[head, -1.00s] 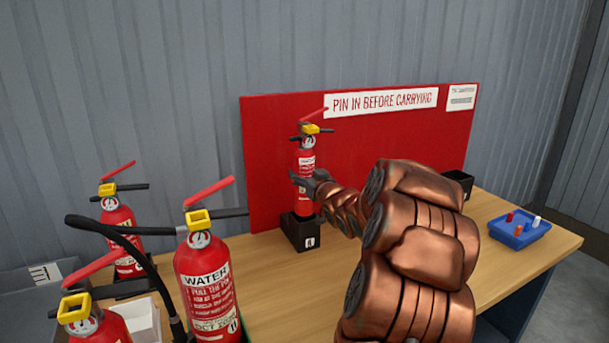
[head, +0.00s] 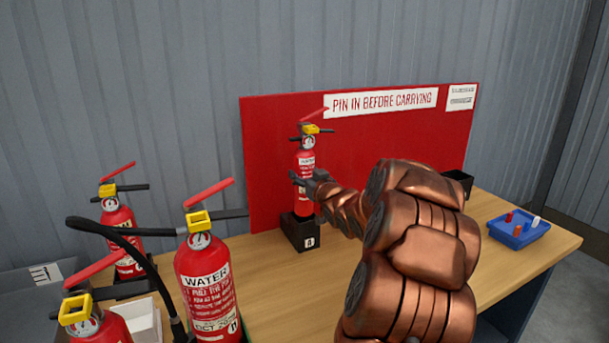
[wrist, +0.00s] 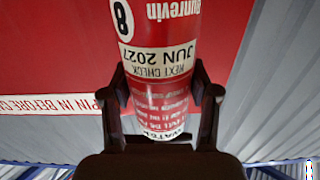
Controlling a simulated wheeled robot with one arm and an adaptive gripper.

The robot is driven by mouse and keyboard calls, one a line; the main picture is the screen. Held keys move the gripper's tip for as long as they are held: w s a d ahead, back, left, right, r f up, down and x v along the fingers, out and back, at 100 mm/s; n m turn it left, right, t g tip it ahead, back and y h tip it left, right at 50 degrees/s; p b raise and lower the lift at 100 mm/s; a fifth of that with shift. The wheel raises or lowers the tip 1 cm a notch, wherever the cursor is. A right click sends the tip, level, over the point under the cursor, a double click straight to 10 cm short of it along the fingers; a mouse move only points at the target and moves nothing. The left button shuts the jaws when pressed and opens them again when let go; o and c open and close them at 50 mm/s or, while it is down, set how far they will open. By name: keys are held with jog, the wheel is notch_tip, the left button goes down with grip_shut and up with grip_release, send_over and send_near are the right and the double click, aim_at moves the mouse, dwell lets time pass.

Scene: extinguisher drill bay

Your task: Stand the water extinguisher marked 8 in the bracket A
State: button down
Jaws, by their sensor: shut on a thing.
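The water extinguisher marked 8 (head: 305,168) is a red cylinder with a yellow collar and a red lever. It stands upright with its base in the black bracket A (head: 300,232), in front of the red board. My gripper (head: 304,179) is shut on its body from the front right. In the wrist view the extinguisher (wrist: 165,40) shows upside down, with the number 8 and "JUN 2027" readable, and the fingers of my gripper (wrist: 160,98) lie on both sides of it. How deep its base sits in the bracket is hidden by the bracket walls.
Another black bracket (head: 457,184) is at the right, partly behind my arm. A blue tray (head: 519,231) with small pieces sits on the table's right end.

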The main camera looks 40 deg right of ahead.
jog(key=shift+f+b, duration=1.4)
jog(key=shift+f, duration=1.15)
dwell(1.8)
dwell(0.3)
jog(key=c, duration=0.5)
grip_release()
jog(key=o, duration=0.3)
jog(key=shift+f, duration=0.1)
jog(key=v, duration=1.2)
